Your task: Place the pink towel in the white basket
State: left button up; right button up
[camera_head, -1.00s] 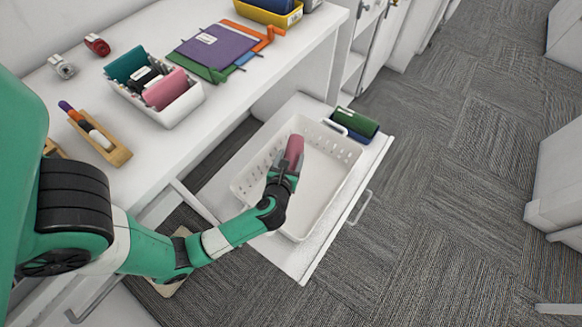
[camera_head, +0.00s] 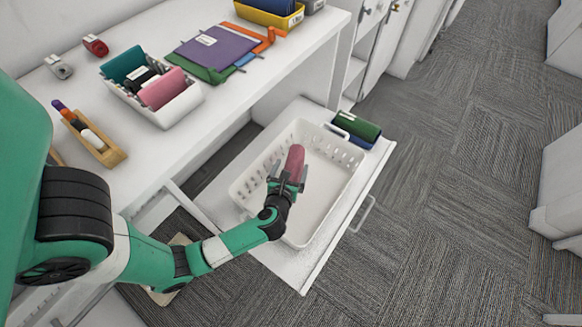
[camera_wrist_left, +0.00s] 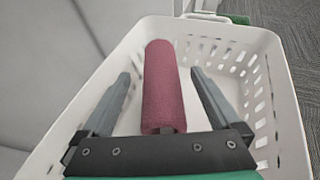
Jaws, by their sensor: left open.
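A rolled dark pink towel (camera_head: 294,160) lies inside the white basket (camera_head: 343,158), which stands in the open drawer. In the left wrist view the towel (camera_wrist_left: 161,85) lies lengthwise between the spread fingers, with a gap on each side, inside the basket (camera_wrist_left: 285,100). My left gripper (camera_head: 289,178) is open over the towel's near end, inside the basket's outline. My right gripper is not in view.
The open drawer (camera_head: 305,270) also holds green and blue rolls (camera_head: 357,128) beside the basket. Carpeted floor to the right is clear.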

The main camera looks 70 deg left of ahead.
pick_arm(q)
jog(key=shift+s+d+r, duration=0.1)
jog(key=shift+d+r, duration=0.15)
jog(key=shift+r, duration=0.05)
jog(key=p+v, duration=0.2)
jog(key=v, duration=0.2)
jog(key=shift+d, duration=0.1)
jog(key=shift+s+d+r, duration=0.1)
jog(key=shift+s+d, duration=0.2)
